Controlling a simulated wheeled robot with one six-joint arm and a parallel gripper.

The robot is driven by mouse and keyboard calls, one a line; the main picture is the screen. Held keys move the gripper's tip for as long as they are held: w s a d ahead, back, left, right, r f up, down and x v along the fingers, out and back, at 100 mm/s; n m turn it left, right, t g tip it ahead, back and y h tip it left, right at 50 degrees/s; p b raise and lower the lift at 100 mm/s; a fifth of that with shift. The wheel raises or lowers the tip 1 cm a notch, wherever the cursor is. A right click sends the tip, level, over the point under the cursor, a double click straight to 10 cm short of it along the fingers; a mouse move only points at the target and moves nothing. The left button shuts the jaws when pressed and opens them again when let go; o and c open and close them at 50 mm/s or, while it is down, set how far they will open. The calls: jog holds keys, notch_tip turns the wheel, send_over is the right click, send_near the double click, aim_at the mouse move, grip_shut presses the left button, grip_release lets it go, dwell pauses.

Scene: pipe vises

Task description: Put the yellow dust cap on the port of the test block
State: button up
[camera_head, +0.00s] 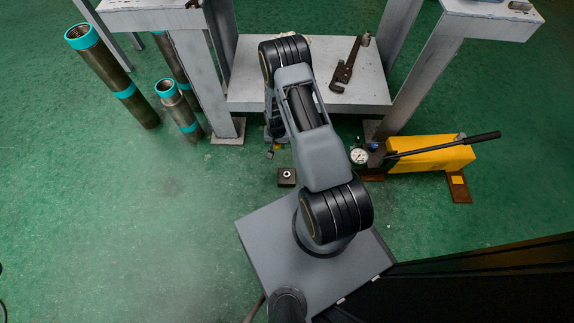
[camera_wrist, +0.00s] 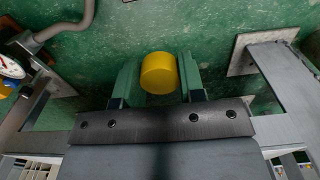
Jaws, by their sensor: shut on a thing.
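The yellow dust cap (camera_wrist: 158,73) sits between the two fingers of my gripper (camera_wrist: 159,80) in the wrist view. The fingers are shut on its sides. The test block (camera_head: 287,177) is a small dark block on the green floor in the head view, with a pale round port on its top. In the head view my gripper is mostly hidden behind my arm, low by the bench and a little beyond the block. The cap is apart from the port.
A steel bench with a lower shelf (camera_head: 245,90) stands just beyond; a pipe wrench (camera_head: 346,66) lies on the shelf. A yellow hand pump (camera_head: 430,154) with a gauge (camera_head: 358,156) is to the right. Teal-banded pipes (camera_head: 112,75) stand at left. Floor left of the block is clear.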

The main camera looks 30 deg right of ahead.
aim_at(287, 172)
jog(key=s+d+f+m, duration=0.1)
jog(key=s+f, duration=0.4)
jog(key=f, duration=0.6)
jog(key=shift+s+d+f+m+b, duration=0.2)
jog(key=shift+d+m+b, duration=0.2)
jog(key=shift+m, duration=0.3)
jog(key=shift+a, duration=0.1)
jog(key=shift+f+b, duration=2.75)
jog(key=shift+f, duration=0.15)
jog(key=shift+f+b, duration=1.35)
jog(key=shift+b, duration=0.15)
jog(key=o, duration=1)
jog(key=shift+r, duration=0.1)
